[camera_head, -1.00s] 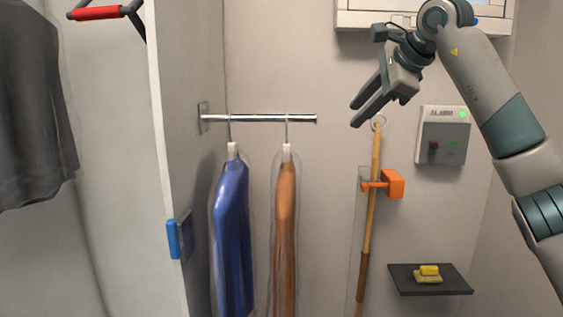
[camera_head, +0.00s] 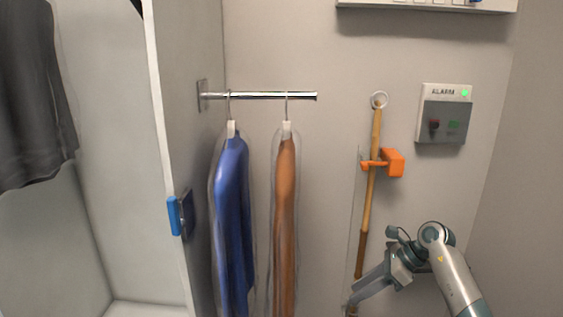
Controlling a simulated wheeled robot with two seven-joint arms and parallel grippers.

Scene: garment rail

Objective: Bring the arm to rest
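My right arm (camera_head: 456,278) is low at the lower right of the head view. Its gripper (camera_head: 350,303) points down and to the left, in front of the lower end of the wooden pole (camera_head: 372,180). I cannot tell whether its fingers are apart, as they overlap from this angle. I see nothing held in it. My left gripper is not in view. A blue garment (camera_head: 232,215) and a brown garment (camera_head: 284,210), both in clear covers, hang from the metal rail (camera_head: 262,96), apart from my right gripper.
An orange clip (camera_head: 393,163) holds the pole against the wall. A grey alarm box (camera_head: 444,115) with a green light is at the right. A white cabinet panel (camera_head: 172,130) with a blue handle (camera_head: 174,215) stands at the left, with a dark garment (camera_head: 35,95) beyond it.

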